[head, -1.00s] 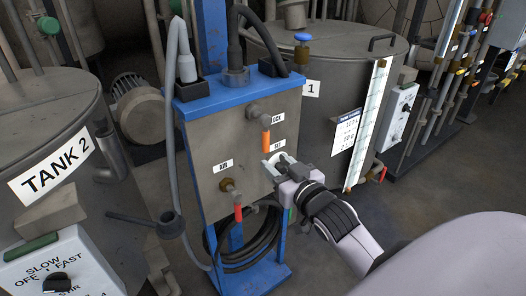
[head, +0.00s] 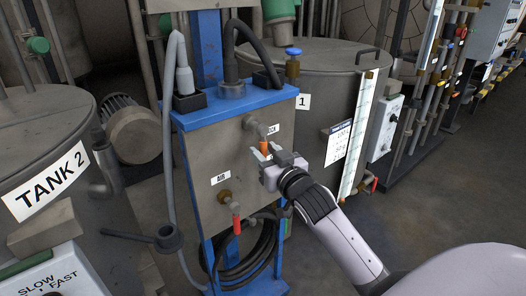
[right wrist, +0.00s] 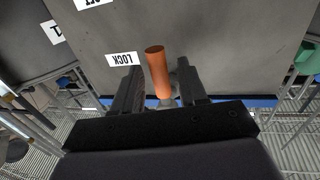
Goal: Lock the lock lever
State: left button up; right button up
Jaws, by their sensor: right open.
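The lock lever is an orange handle (head: 264,147) on the front of the grey box of the blue-framed unit, beside the LOCK label (head: 273,129). My right gripper (head: 261,156) is at the lever's lower part. In the right wrist view the orange lever (right wrist: 158,72) stands between the two open fingers (right wrist: 155,88), and the LOCK label (right wrist: 124,59) reads upside down to the left. I cannot tell whether a finger touches the lever. My left gripper is not in view.
A red lever (head: 237,224) hangs lower on the same box, near the AIR label (head: 220,178). A coiled black hose (head: 240,262) is below. Tank 2 (head: 30,150) stands at the left, and another tank (head: 325,75) stands behind the unit. Floor is free at the right.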

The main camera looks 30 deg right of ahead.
jog(key=shift+w, duration=0.75)
jog(key=shift+c, duration=0.2)
grip_shut()
